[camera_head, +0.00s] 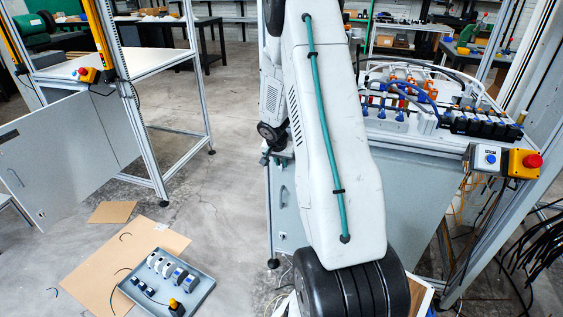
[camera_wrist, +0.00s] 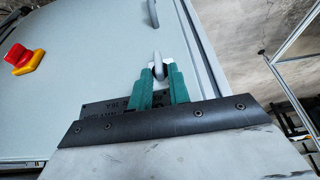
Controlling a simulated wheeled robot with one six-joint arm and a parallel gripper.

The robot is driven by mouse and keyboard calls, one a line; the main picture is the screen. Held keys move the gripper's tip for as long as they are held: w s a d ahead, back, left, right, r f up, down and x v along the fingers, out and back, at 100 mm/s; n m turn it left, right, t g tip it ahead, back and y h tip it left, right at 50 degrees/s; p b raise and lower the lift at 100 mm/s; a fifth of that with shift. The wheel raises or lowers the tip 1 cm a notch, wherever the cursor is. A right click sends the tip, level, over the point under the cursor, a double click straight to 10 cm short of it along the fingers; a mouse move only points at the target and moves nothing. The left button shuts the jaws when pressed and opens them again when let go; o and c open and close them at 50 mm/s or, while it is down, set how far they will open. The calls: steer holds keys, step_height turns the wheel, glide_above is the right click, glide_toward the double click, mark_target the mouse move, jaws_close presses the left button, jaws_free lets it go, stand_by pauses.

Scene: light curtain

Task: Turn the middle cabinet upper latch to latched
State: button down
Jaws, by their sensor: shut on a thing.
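In the wrist view my gripper (camera_wrist: 160,77), with green fingers, is shut on a small grey latch (camera_wrist: 158,64) on the pale cabinet door (camera_wrist: 100,65). The latch shows between the fingertips, its long side running roughly along the fingers. Its lower part is hidden by them, and I cannot tell whether it is latched. A second grey handle (camera_wrist: 152,12) is on the same door at the top edge of the picture. In the head view the cabinet (camera_head: 400,205) stands behind my arm, which hides my gripper and the held latch.
A red emergency stop on a yellow box (camera_wrist: 24,60) is left of my gripper in the wrist view; a similar box (camera_head: 522,163) is at right in the head view. A grey tray (camera_head: 165,284) and cardboard lie on the floor at left. An open panel (camera_head: 60,155) stands left.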

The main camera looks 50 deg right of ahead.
mark_target(274, 167)
steer(key=w+f+n+g+h, duration=0.1)
steer(key=g+h, duration=0.1)
steer(key=g, duration=0.2)
steer(key=a+n+g+h, duration=0.1)
steer(key=g+h, duration=0.1)
steer(key=g, duration=0.2)
steer(key=w+f+n+g+h, duration=0.1)
steer(key=g+h, duration=0.1)
steer(key=g, duration=0.2)
steer(key=shift+w+a+f, duration=0.15)
steer(key=shift+w+f, duration=0.2)
steer(key=shift+f+n+g+h, duration=0.2)
steer(key=shift+n+g+h, duration=0.15)
steer(key=shift+g+h, duration=0.25)
steer(key=shift+f+n+g+h, duration=0.2)
steer(key=shift+n+g+h, duration=0.15)
steer(key=shift+g+h, duration=0.25)
steer(key=c, duration=1.5)
jaws_free()
steer(key=shift+d, duration=0.2)
steer(key=shift+a, duration=0.15)
